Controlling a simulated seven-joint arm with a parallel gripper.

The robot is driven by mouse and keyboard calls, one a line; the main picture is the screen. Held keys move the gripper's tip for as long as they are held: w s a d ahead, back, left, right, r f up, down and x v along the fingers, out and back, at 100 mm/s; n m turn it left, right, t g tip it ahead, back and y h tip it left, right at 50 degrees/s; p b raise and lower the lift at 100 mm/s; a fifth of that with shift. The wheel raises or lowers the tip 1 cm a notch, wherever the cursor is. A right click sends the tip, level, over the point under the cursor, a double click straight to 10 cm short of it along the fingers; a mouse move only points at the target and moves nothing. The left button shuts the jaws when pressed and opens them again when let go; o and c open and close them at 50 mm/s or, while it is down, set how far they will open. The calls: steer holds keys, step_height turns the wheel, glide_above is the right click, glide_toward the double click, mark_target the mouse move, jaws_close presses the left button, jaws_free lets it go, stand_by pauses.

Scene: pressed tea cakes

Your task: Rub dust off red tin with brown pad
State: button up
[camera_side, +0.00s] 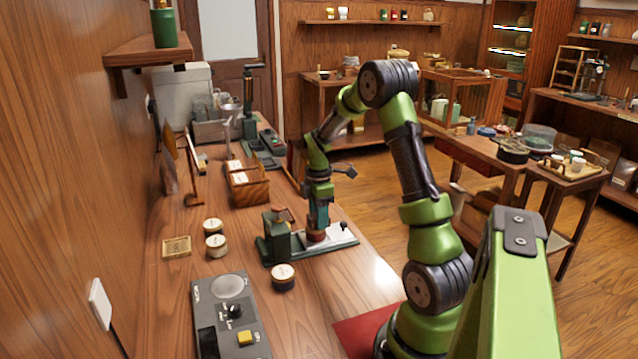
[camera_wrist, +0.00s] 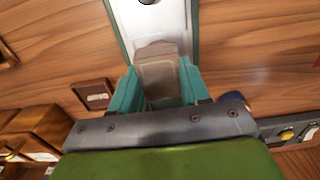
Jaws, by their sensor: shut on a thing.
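My gripper (camera_side: 318,220) is low over the green-edged plate (camera_side: 344,240) on the wooden counter. In the wrist view its teal fingers (camera_wrist: 158,68) are shut on a flat brown piece (camera_wrist: 158,80), which looks like the brown pad. In the side view a small reddish-brown patch (camera_side: 316,236) shows just under the fingers; I cannot tell whether it touches the plate. I cannot make out a red tin for certain. The wrist view shows the plate's pale surface (camera_wrist: 152,22) beyond the fingers.
A green block (camera_side: 276,240) stands at the plate's left end. Lidded tins (camera_side: 216,246) and (camera_side: 283,278) sit nearby. A grey control box (camera_side: 230,315) is in front, a wooden box (camera_side: 249,188) behind. A red mat (camera_side: 362,334) lies near my base. Bare counter lies right of the control box.

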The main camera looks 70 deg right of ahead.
steer(key=shift+s+d, duration=0.6)
steer(key=shift+d, duration=0.05)
steer(key=shift+s+d+r, duration=0.15)
steer(key=shift+r, duration=3.85)
